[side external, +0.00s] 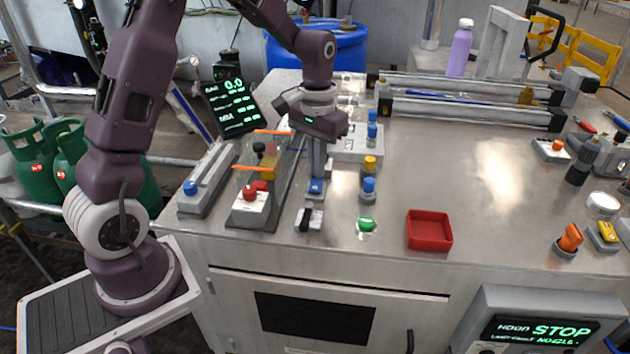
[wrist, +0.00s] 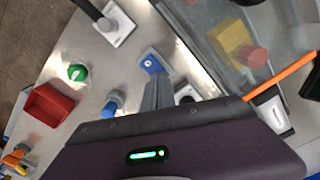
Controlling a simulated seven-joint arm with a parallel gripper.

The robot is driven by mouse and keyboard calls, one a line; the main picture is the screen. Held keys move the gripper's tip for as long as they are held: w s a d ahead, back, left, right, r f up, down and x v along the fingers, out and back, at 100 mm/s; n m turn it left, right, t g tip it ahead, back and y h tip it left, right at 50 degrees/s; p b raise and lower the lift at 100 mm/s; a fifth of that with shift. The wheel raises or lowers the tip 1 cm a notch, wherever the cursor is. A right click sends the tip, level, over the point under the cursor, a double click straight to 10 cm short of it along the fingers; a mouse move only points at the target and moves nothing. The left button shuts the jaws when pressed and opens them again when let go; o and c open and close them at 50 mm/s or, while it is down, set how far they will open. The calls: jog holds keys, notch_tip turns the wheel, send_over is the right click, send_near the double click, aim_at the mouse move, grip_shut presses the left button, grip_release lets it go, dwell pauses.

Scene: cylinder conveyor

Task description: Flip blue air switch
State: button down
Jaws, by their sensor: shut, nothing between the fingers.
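A small blue switch (side external: 316,187) on a grey base stands near the front left of the metal table, between the guarded box and a blue-topped knob. It also shows in the wrist view (wrist: 152,62), just beyond the fingertips. My gripper (side external: 318,174) points down right above the blue switch, fingers together and empty. In the wrist view the fingers (wrist: 157,88) end beside the switch's near edge. I cannot tell whether they touch it. The task's label does not show, so other blue-topped parts, such as the blue knob (side external: 368,186), look similar.
A black lever switch (side external: 308,219) stands in front. A clear-sided box with orange edges (side external: 262,175) and a red button (side external: 250,193) are close on the left. A green button (side external: 366,224) and red tray (side external: 429,230) lie to the right. The table's right middle is clear.

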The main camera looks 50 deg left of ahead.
jog(key=shift+f, duration=0.35)
jog(key=shift+r, duration=3.55)
jog(key=shift+d+r, duration=0.1)
jog(key=s+d+r+m+t, duration=0.1)
jog(key=s+d+r+t, duration=0.2)
jog(key=s+d+r, duration=0.45)
jog(key=s+d+m+t, duration=0.2)
jog(key=s, duration=1.3)
jog(key=shift+s+t, duration=0.3)
jog(key=shift+s, duration=0.1)
